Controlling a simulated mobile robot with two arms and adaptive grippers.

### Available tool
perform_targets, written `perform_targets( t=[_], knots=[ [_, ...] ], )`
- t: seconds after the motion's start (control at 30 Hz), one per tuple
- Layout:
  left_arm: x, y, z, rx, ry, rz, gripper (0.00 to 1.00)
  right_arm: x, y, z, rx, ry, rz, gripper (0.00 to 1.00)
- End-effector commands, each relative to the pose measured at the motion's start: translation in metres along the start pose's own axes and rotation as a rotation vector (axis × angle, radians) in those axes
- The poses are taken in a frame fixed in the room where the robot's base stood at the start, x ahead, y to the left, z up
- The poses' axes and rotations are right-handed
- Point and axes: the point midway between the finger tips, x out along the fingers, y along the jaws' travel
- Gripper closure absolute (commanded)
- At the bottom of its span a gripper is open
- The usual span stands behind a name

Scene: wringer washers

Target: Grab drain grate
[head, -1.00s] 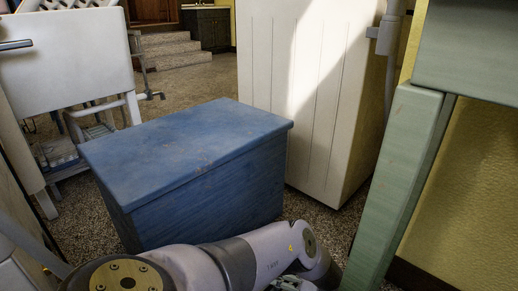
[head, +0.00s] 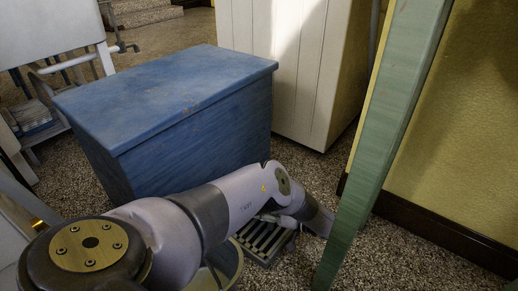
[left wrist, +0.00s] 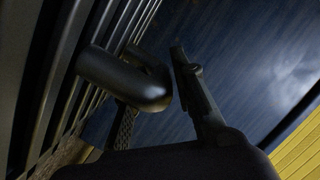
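The drain grate (head: 262,240), a dark frame with pale slats, lies low by the blue chest's front right corner in the head view. My left arm partly covers it. In the left wrist view dark parallel bars of the grate (left wrist: 92,85) run up the left side, close to one finger. My left gripper (left wrist: 163,68) shows there as two dark fingers with a gap between them. My right gripper is not in view.
The blue chest (head: 170,90) stands just behind my arm. A green post (head: 375,150) rises to the right of the grate. A white panelled cabinet (head: 295,60) stands behind. A round rim (head: 232,265) shows under my arm. Speckled floor (head: 300,255) is bare right of the grate.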

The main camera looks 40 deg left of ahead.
Motion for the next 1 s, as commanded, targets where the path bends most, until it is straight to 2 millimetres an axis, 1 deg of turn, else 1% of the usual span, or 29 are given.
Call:
perform_targets(
  t=[0.03,0.3,1.0],
  knots=[
    [0.0002,0.0,0.0002,0.0,0.0,0.0,0.82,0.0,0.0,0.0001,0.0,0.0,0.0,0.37],
    [0.0002,0.0002,0.0003,0.0,0.0,0.0,1.0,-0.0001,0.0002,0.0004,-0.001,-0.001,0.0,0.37],
    [-0.0002,-0.0009,-0.0012,-0.001,0.0,0.0,1.0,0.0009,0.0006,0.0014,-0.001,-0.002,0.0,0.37]
  ],
)
